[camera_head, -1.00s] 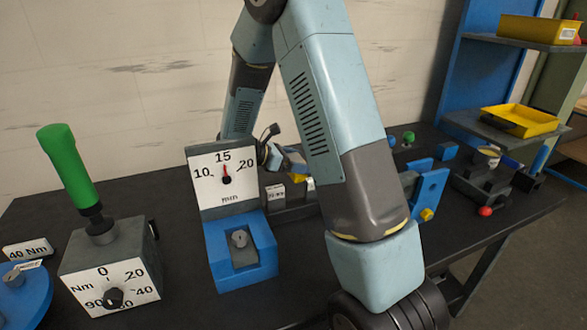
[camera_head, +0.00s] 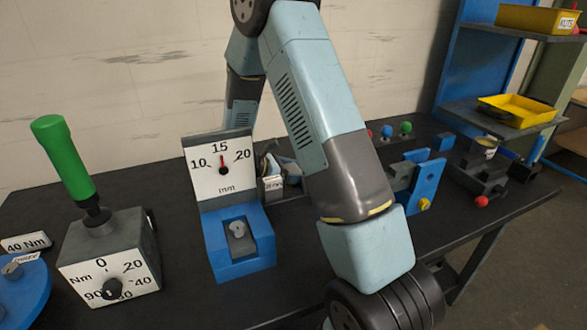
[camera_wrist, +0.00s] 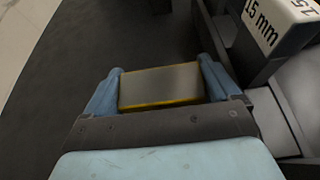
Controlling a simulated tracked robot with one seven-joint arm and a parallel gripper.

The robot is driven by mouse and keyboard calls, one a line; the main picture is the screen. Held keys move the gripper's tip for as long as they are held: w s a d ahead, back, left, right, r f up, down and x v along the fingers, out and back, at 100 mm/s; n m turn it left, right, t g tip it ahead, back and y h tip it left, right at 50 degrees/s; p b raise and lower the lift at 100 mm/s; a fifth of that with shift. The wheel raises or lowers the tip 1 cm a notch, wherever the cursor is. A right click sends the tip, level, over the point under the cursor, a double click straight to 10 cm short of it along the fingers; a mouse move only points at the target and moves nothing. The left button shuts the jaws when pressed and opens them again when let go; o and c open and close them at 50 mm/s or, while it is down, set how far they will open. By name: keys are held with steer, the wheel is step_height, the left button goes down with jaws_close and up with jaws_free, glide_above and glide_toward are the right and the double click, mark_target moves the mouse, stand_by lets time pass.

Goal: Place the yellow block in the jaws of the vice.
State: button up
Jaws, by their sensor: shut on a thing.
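My gripper (camera_wrist: 161,72) is shut on the yellow block (camera_wrist: 160,88) in the wrist view. The block lies crosswise between the two light blue fingers, with a broad grey face and yellow edges showing. The floor or bench below it is dark. In the head view only a small part of my gripper shows, behind my arm near the middle of the bench, and the block is hidden. A dark grey device with a red ball (camera_head: 481,202) at the right end of the bench may be the vice; I cannot tell for sure.
A block labelled 15 mm (camera_wrist: 268,22) sits in a grey rack right of my gripper. The bench also holds a blue dial gauge (camera_head: 240,255), a torque tester (camera_head: 110,262) with a green handle (camera_head: 65,155), and a blue bracket (camera_head: 428,184). Yellow trays (camera_head: 518,112) stand on shelves.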

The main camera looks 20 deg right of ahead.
steer(key=o, duration=1.8)
